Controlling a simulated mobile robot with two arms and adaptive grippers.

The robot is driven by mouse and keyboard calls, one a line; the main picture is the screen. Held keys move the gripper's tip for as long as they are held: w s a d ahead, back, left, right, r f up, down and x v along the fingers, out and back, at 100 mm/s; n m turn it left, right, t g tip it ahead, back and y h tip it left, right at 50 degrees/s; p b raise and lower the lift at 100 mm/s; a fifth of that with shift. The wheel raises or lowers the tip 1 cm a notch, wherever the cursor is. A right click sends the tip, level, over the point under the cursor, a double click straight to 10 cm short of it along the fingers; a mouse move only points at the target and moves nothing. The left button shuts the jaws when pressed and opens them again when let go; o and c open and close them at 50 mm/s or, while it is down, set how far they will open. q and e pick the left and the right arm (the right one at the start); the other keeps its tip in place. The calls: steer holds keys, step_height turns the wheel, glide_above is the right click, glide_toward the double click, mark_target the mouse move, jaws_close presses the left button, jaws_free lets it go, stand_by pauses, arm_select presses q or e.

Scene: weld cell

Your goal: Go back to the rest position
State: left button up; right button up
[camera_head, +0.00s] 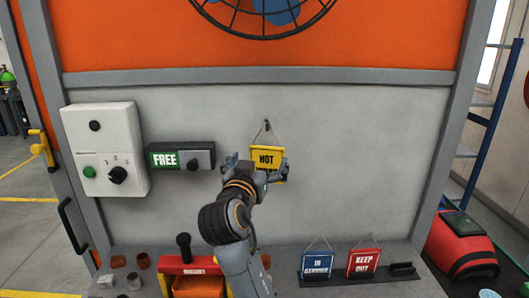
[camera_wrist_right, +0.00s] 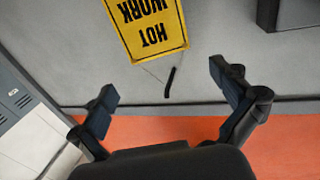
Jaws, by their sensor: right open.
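My right gripper (camera_head: 268,170) is in front of the grey wall panel, just at the lower part of the yellow HOT WORK sign (camera_head: 266,154). In the right wrist view my right gripper (camera_wrist_right: 165,95) is open, with nothing between its fingers. The sign (camera_wrist_right: 148,25) shows upside down there, beyond the fingertips and apart from them. In the head view the sign hangs by its cord from a hook (camera_head: 267,123) on the wall. My gripper hides its lower part there. My left gripper is not in view.
A FREE indicator box (camera_head: 181,158) and a white control box (camera_head: 106,150) are on the wall at left. On the ledge below, a blue sign (camera_head: 317,264) and a red KEEP OUT sign (camera_head: 363,262) stand in a black holder. A red-and-orange bin (camera_head: 198,286) sits at front centre.

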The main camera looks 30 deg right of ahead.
steer(key=v, duration=0.4)
steer(key=s+a+f+n+g+y, duration=0.2)
steer(key=s+f+n+y, duration=0.15)
steer(key=f, duration=0.95)
steer(key=s+a+f+n+g+y, duration=0.1)
steer(key=s+f+n+y, duration=0.3)
steer(key=f, duration=0.9)
steer(key=s+a+f+n+g+y, duration=0.25)
steer(key=s+f, duration=0.45)
steer(key=s, duration=0.4)
steer(key=s+a+f+n+g+y, duration=0.1)
steer(key=s+a+f+g+y, duration=0.4)
steer(key=s, duration=0.6)
step_height(320, 180, down, 29)
steer(key=h+b, duration=0.2)
steer(key=s+d+f, duration=0.1)
steer(key=s+f, duration=0.7)
steer(key=s+d+f, duration=0.2)
steer(key=s+f, duration=0.7)
steer(key=shift+s+d+n+g+b, duration=0.25)
steer(key=shift+d+n+g+b, duration=0.05)
steer(key=shift+n+g+b, duration=0.1)
